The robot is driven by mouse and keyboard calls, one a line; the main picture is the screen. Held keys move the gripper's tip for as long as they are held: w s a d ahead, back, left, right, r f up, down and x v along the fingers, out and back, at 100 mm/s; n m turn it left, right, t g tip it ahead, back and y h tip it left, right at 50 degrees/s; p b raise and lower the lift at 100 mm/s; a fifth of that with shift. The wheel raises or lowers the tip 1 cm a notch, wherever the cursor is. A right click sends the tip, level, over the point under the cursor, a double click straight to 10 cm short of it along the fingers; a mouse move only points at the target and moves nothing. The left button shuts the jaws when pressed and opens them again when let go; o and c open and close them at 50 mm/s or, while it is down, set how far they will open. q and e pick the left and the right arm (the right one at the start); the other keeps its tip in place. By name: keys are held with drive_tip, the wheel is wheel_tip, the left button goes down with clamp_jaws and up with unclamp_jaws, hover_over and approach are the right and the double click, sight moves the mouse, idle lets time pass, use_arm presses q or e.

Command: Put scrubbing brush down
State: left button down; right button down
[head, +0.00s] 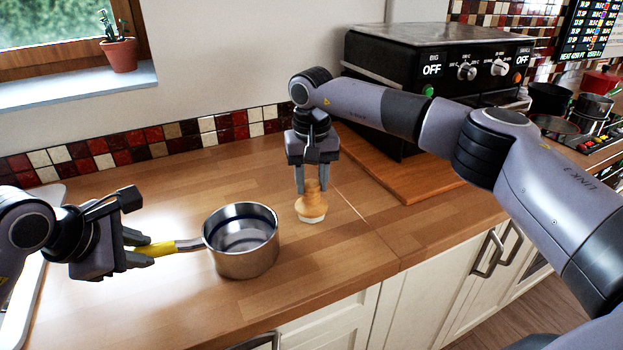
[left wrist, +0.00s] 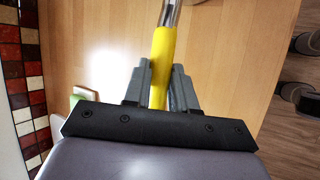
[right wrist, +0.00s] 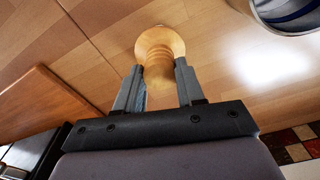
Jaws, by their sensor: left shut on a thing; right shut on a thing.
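The scrubbing brush (head: 311,205) has a round wooden body and pale bristles below; it is upright at the worktop, and I cannot tell whether the bristles touch it. My right gripper (head: 312,186) is above it, pointing down and shut on its knob. The brush also shows between the fingers in the right wrist view (right wrist: 160,52). My left gripper (head: 140,248) is shut on the yellow handle of a steel saucepan (head: 240,262). The yellow handle also shows in the left wrist view (left wrist: 162,62). The pan appears empty, left of the brush.
A wooden board (head: 400,178) lies right of the brush, in front of a black oven (head: 430,60). The wooden worktop (head: 330,255) is clear between pan, brush and front edge. A tiled strip (head: 150,138) runs along the wall. A potted plant (head: 119,52) stands on the sill.

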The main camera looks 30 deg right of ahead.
drive_tip(key=shift+f, duration=0.15)
drive_tip(key=c, duration=0.7)
unclamp_jaws()
drive_tip(key=r, duration=1.2)
drive_tip(key=shift+s+a+r, duration=0.15)
drive_tip(key=shift+s+r, duration=0.05)
drive_tip(key=shift+s, duration=0.1)
